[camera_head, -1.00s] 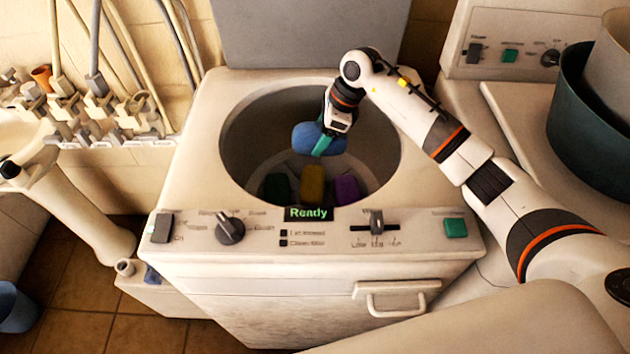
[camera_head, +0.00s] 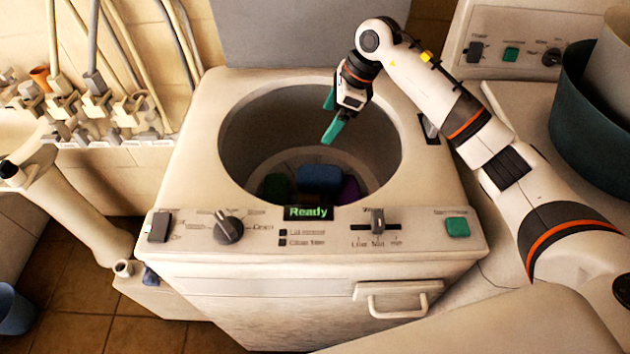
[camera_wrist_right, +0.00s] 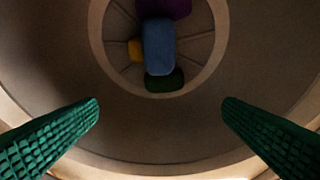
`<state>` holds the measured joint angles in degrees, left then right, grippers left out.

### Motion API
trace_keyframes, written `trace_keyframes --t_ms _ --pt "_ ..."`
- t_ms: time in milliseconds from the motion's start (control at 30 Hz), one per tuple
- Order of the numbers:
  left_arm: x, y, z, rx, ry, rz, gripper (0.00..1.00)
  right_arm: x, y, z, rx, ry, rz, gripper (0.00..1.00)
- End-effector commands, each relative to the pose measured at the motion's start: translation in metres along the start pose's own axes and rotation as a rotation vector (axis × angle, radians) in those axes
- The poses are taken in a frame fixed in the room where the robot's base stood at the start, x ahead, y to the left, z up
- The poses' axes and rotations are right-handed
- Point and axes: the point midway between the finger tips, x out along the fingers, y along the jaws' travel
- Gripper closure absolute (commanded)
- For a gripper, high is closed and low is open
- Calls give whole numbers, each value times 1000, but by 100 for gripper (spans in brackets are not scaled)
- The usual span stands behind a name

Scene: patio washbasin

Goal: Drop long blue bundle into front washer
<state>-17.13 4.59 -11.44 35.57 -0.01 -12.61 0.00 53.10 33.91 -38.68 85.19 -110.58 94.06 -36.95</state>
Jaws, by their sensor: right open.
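The long blue bundle (camera_head: 319,178) lies inside the drum of the front washer (camera_head: 192,180), on top of other bundles. In the right wrist view the blue bundle (camera_wrist_right: 159,47) rests across a yellow, a green and a purple bundle at the drum's bottom. My right gripper (camera_head: 331,115) is open and empty above the drum opening, apart from the bundle. Its green fingers (camera_wrist_right: 165,105) show wide apart in the right wrist view. My left gripper is not in view.
A green bundle (camera_head: 276,187) and a purple bundle (camera_head: 349,188) show beside the blue one. The washer's lid (camera_head: 310,30) stands up behind the opening. A second machine (camera_head: 520,52) with a dark green tub (camera_head: 590,130) stands right. Hoses and taps (camera_head: 95,100) line the left wall.

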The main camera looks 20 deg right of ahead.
Motion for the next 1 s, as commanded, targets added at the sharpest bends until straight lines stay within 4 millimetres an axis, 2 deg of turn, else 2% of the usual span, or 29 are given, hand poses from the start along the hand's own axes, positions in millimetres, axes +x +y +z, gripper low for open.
trace_keyframes --t_ms 200,400,867,1000 --pt "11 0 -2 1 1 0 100 -42 1 1 -1 0 4 10" --pt "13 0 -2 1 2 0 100 -62 0 0 -1 0 1 10" --pt "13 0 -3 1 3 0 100 -65 0 0 -1 0 -1 10" --pt "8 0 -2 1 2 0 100 -56 -7 -13 -13 48 -22 10"
